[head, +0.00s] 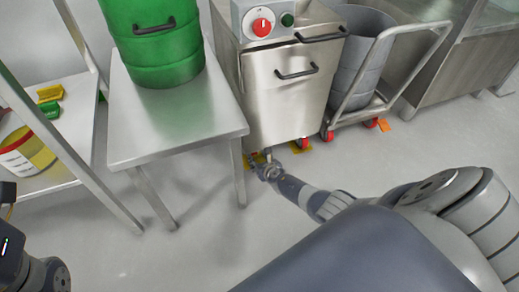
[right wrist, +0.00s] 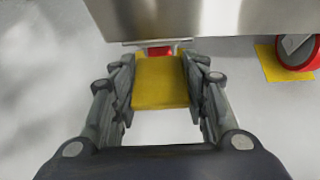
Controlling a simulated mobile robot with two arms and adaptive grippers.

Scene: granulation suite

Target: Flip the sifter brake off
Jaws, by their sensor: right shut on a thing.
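The sifter is most likely the steel cabinet (head: 290,90) on red casters, with a control box (head: 262,22) on top. A flat yellow tab (right wrist: 160,82), which looks like its brake pedal, sits low at the cabinet's near left caster, a bit of which shows red (right wrist: 160,50). My right gripper (head: 266,168) is down at floor level there. In the right wrist view its fingers (right wrist: 160,95) lie on both sides of the yellow tab and are shut on it. Only part of my left arm (head: 35,265) shows at the lower left; its fingertips are out of view.
A steel table (head: 190,125) with a green drum (head: 158,45) stands close left of the cabinet. A trolley with a grey bin (head: 362,60) stands to its right. Another red caster (right wrist: 300,52) over a yellow plate (right wrist: 270,64) is on the right. The front floor is clear.

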